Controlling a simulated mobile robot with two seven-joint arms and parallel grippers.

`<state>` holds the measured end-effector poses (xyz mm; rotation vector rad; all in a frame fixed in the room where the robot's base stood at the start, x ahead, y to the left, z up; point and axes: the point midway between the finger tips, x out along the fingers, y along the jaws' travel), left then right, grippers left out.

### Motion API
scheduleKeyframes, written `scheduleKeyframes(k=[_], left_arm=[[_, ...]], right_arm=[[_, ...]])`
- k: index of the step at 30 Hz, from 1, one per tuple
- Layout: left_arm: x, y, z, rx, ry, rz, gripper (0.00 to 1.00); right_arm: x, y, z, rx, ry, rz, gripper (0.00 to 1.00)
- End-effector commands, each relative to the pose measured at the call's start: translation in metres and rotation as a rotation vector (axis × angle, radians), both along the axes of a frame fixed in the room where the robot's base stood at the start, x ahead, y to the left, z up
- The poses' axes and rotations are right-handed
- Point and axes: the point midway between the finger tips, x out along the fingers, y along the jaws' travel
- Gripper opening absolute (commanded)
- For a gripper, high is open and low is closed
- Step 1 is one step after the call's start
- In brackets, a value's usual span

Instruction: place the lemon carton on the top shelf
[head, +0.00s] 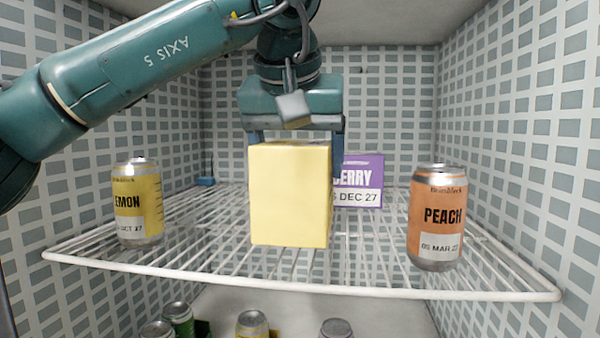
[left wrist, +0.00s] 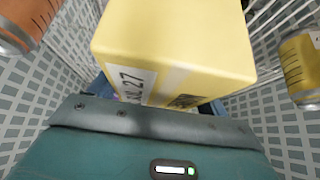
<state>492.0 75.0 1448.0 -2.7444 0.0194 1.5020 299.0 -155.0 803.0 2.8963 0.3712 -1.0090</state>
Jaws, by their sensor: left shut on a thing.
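A plain yellow carton (head: 289,195) is upright over the middle of the white wire top shelf (head: 300,288). My left gripper (head: 296,142) comes down from above and is shut on the carton's upper part, with a blue finger at each side. I cannot tell whether the carton's base touches the wires. In the left wrist view the yellow carton (left wrist: 180,40) fills the top middle, with a date label ending in 27 and part of a barcode; no name is readable. My right gripper is not in view.
A yellow lemon can (head: 138,205) stands on the shelf at the left, and an orange peach can (head: 437,220) at the right. A purple berry carton (head: 362,180) is behind the held carton, partly hidden. Several cans (head: 252,325) sit below. Patterned walls enclose both sides.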

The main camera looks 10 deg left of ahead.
Motion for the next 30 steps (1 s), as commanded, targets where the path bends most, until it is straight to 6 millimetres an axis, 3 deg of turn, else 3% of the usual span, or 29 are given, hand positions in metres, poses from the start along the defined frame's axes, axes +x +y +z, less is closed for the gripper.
scheduleKeyframes(k=[5,12,23,24,30], left_arm=[[0.015,0.0,0.003,-0.001,-0.003,0.002,0.34],[0.013,0.001,-0.033,-0.001,-0.004,0.0,0.34],[0.013,0.0,-0.037,-0.003,-0.004,0.001,0.34],[0.013,0.0,-0.038,-0.001,-0.001,0.001,0.8],[0.013,0.0,-0.038,-0.001,-0.001,0.001,0.96]], right_arm=[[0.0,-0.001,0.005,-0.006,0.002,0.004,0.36],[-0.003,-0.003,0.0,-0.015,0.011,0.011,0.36],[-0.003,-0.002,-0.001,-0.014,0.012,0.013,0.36],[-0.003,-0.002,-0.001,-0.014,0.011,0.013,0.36],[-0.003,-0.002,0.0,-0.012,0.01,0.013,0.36]])
